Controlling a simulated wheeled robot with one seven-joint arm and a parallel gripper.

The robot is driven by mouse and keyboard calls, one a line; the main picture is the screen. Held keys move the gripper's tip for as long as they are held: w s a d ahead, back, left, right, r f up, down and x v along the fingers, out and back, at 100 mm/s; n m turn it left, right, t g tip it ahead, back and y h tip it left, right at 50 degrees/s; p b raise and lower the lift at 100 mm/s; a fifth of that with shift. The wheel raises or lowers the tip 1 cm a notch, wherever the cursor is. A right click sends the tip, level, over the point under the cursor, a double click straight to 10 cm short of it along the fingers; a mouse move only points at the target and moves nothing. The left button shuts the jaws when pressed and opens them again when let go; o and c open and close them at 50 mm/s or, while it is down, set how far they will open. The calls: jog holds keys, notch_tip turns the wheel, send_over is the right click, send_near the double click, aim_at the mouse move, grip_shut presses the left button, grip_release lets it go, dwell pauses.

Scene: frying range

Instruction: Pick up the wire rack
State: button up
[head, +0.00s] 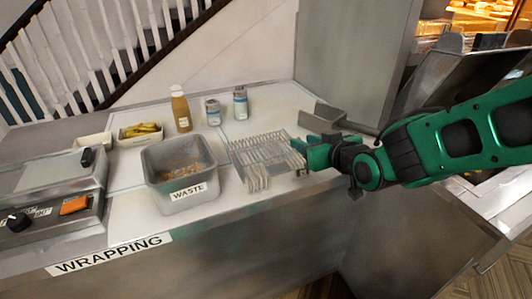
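The wire rack (262,152) is a pale metal grid with rows of upright wires along its near and far edges. It sits on the steel counter, right of the waste bin. My green gripper (304,158) is at the rack's right end, pointing left, with its tips close to the rack's near right corner. I cannot tell whether the tips touch the rack or whether the fingers are apart. My arm reaches in from the right.
The grey waste bin (181,177) stands close left of the rack. A sauce bottle (180,110), two small containers (240,104) and a tray of yellow food (140,133) stand behind. A metal scoop (340,121) lies behind my gripper. A wrapping machine (52,190) is at left.

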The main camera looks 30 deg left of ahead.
jog(key=shift+c, duration=0.6)
grip_shut()
dwell(0.8)
